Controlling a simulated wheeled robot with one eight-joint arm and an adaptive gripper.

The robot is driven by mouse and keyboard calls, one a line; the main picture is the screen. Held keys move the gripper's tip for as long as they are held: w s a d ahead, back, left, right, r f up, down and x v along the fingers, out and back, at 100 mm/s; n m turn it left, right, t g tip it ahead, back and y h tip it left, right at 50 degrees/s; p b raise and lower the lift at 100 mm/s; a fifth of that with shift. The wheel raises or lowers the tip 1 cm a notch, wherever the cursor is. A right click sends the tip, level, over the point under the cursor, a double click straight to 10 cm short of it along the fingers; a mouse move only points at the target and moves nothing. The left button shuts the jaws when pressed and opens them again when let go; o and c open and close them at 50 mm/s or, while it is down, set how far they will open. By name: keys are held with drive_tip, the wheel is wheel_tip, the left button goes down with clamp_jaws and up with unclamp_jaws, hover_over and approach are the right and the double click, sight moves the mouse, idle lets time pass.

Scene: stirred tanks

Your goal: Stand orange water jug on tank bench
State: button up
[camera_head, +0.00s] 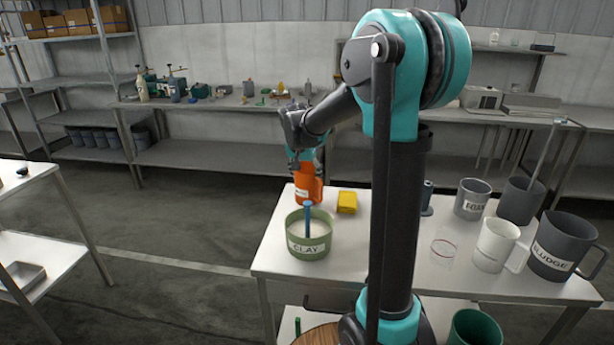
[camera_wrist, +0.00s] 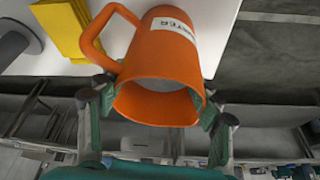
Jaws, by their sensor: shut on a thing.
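The orange water jug (camera_head: 308,185) is at the far left corner of the white tank bench (camera_head: 345,240). My gripper (camera_head: 307,168) comes down on it from above and behind. In the wrist view the jug (camera_wrist: 165,60) shows its open mouth, its handle on the left and a white WATER label. My gripper (camera_wrist: 160,100) is shut on the jug's rim end, one finger on each side. The bench top (camera_wrist: 218,25) shows beyond the jug. The jug looks about upright in the head view. I cannot tell whether its base touches the bench.
A green CLAY tank (camera_head: 310,245) with a blue rod stands in front of the jug, and a yellow block (camera_head: 347,202) lies to its right. A grey FOAM pot (camera_head: 472,198), a white mug (camera_head: 495,245) and a dark SLUDGE jug (camera_head: 562,245) fill the bench's right side.

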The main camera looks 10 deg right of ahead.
drive_tip(key=o, duration=1.8)
drive_tip(key=v, duration=1.2)
drive_tip(key=shift+s, duration=0.1)
